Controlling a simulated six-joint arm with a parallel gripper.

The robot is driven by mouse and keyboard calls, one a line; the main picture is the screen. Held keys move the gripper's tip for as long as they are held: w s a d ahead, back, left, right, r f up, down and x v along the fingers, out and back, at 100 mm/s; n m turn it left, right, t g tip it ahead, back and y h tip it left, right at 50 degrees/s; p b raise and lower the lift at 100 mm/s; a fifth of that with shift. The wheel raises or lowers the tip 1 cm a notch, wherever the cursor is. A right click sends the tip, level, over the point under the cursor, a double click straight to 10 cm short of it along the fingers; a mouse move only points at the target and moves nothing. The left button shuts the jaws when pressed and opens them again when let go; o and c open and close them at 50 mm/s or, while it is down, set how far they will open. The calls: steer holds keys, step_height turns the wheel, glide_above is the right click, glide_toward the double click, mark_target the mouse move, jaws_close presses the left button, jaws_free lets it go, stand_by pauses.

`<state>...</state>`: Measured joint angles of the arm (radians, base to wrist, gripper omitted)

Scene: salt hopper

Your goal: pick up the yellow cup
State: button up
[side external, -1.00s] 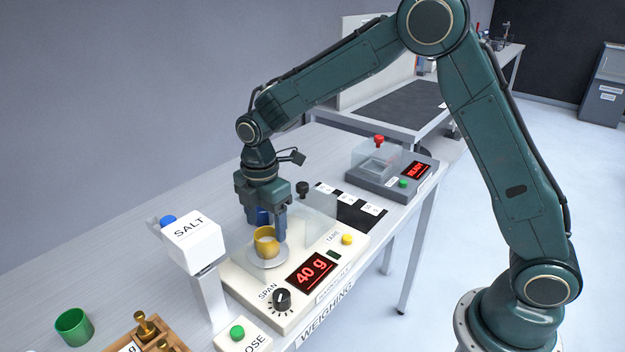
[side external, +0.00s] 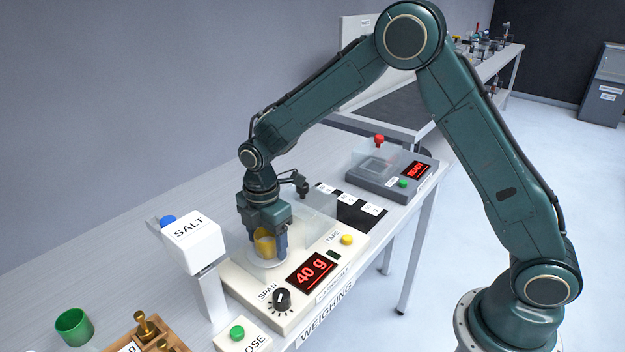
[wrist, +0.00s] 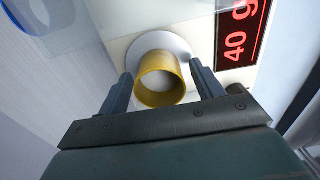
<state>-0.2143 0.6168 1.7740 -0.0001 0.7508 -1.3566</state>
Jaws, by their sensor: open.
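The yellow cup (side external: 264,245) stands upright on the round pan (side external: 262,261) of the weighing scale (side external: 325,245). The scale's red display reads 40 g. My gripper (side external: 265,240) is lowered over the cup, pointing down, with its fingers on either side of it. In the wrist view the cup (wrist: 160,80) lies between the two open fingers (wrist: 163,85), with a gap showing on each side. The cup's far side is partly hidden by my gripper in the side view.
A salt hopper (side external: 193,242) stands left of the scale. A clear shield (side external: 315,222) rises close behind my gripper. A green cup (side external: 74,327) and a wooden block with brass weights (side external: 147,335) are at the front left.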

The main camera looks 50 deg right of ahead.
steer(key=c, duration=1.2)
steer(key=shift+o, duration=0.2)
step_height(320, 180, up, 20)
stand_by(0.3)
